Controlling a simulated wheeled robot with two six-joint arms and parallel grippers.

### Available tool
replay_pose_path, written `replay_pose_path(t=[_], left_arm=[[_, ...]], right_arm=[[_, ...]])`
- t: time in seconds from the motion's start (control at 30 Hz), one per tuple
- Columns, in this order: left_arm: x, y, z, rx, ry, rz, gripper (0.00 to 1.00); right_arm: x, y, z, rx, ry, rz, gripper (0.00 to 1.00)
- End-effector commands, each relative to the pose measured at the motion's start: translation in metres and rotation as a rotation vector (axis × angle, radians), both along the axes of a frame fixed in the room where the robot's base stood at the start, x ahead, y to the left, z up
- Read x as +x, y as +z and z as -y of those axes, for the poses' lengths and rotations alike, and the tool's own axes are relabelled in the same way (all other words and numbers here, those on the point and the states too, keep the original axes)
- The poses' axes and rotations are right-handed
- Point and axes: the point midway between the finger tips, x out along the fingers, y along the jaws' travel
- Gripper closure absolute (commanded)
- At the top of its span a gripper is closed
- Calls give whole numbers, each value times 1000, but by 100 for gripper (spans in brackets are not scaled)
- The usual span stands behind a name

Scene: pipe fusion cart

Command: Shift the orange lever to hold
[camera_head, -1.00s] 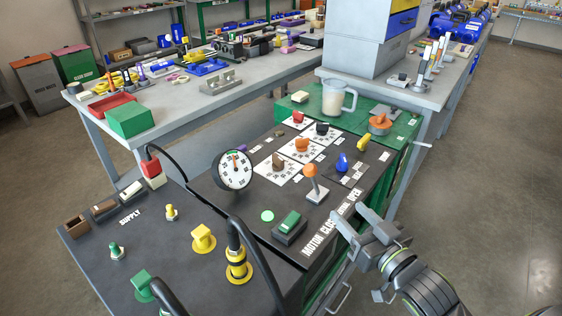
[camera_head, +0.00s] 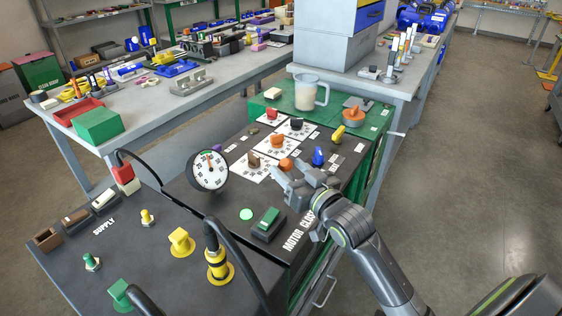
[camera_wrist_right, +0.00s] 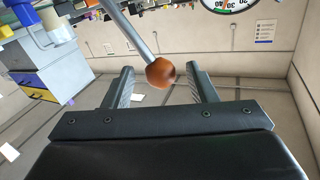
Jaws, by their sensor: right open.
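The orange lever has a round orange knob (camera_head: 286,164) on a grey shaft, on the black panel of the cart. In the right wrist view the knob (camera_wrist_right: 160,73) lies between or just beyond the two fingertips, with its shaft (camera_wrist_right: 130,28) running up and left. My right gripper (camera_head: 291,175) is open at the lever and hides its shaft and base in the head view. Whether a finger touches the knob, I cannot tell. The lever's position labels are not readable. My left gripper is not in view.
A blue knob (camera_head: 318,156) stands close right of the gripper. An orange knob (camera_head: 277,139) and a brown knob (camera_head: 254,160) sit behind on white cards. A green switch (camera_head: 268,219) and a dial gauge (camera_head: 208,170) are nearer and left. Open floor lies right.

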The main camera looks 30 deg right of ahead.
Motion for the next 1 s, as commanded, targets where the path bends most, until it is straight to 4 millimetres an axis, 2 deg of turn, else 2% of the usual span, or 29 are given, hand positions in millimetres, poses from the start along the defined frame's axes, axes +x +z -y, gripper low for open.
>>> replay_pose_path(t=[0.1,0.3,0.67,1.0], left_arm=[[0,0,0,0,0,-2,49],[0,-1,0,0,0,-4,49],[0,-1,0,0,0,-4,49],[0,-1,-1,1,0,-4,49]], right_arm=[[20,0,-3,2,0,1,48],[38,0,-5,1,0,0,48],[41,0,-5,1,0,0,50],[41,0,-5,0,0,0,94]])
